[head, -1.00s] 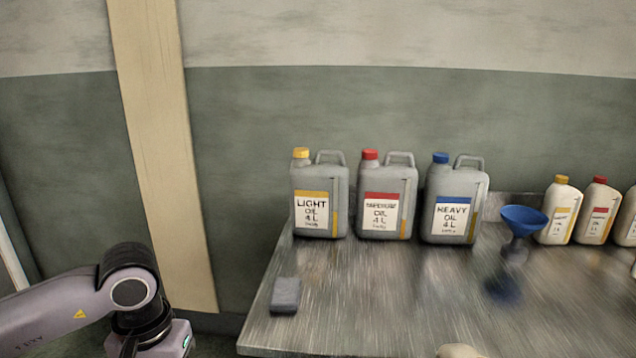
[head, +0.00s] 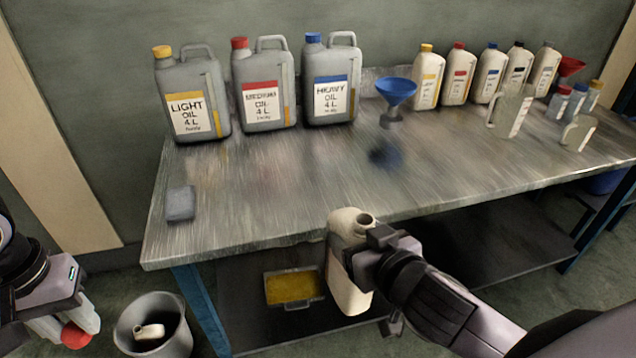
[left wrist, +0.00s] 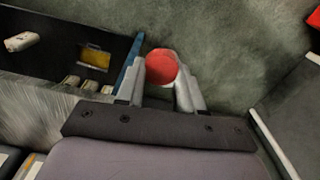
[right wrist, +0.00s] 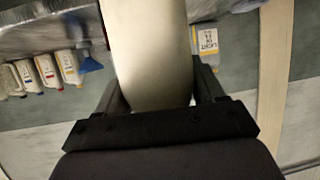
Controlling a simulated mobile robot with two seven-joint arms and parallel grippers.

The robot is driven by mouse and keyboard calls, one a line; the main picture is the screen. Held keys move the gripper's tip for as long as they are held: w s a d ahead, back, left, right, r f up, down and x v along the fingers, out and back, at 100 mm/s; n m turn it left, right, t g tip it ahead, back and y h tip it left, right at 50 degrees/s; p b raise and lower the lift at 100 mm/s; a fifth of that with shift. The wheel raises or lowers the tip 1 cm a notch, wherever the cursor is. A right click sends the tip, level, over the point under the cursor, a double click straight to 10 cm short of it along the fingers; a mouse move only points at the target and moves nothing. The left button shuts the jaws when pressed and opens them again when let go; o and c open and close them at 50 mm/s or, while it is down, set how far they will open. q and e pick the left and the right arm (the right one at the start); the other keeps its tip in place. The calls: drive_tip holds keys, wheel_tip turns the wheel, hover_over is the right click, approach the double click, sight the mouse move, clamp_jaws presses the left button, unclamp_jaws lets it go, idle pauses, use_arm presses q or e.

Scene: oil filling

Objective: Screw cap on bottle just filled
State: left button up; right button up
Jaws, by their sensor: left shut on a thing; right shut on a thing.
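A cream bottle (head: 348,285) with an open, uncapped neck (head: 366,219) is upright in front of the workbench edge. My right gripper (head: 358,260) is shut on its body from the right; the bottle also fills the middle of the right wrist view (right wrist: 152,50). My left gripper (head: 72,328) is at the lower left of the head view, shut on a red cap (head: 74,337). The cap shows between the fingertips in the left wrist view (left wrist: 161,68). Cap and bottle are well apart. The bottle's contents cannot be seen.
The metal bench (head: 290,205) bears large oil jugs (head: 265,98), a blue funnel (head: 396,92), several small bottles (head: 457,78), clear jugs and a grey block (head: 180,203). Below are a yellow tray (head: 292,287) and a bin (head: 125,325) holding a pale bottle. The bench front is clear.

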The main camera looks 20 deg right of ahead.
drive_tip(key=s+a+r+n+g+y, duration=0.1)
drive_tip(key=s+a+n+g+y, duration=0.1)
drive_tip(key=a+n+y, duration=0.6)
drive_tip(key=a+g, duration=0.1)
drive_tip(key=a, duration=0.6)
drive_tip(key=shift+a+y, duration=0.4)
use_arm(q)
drive_tip(key=s+d+r+n, duration=0.1)
drive_tip(key=d+r, duration=0.6)
drive_tip(key=d, duration=0.6)
drive_tip(key=s+d+r+n, duration=0.1)
drive_tip(key=d+r+n, duration=0.1)
drive_tip(key=d+r, duration=0.6)
drive_tip(key=d, duration=0.6)
drive_tip(key=shift+s+d+r, duration=0.15)
drive_tip(key=shift+d, duration=0.05)
drive_tip(key=shift+f, duration=2.05)
drive_tip(key=shift+f, duration=0.1)
drive_tip(key=shift+f, duration=0.8)
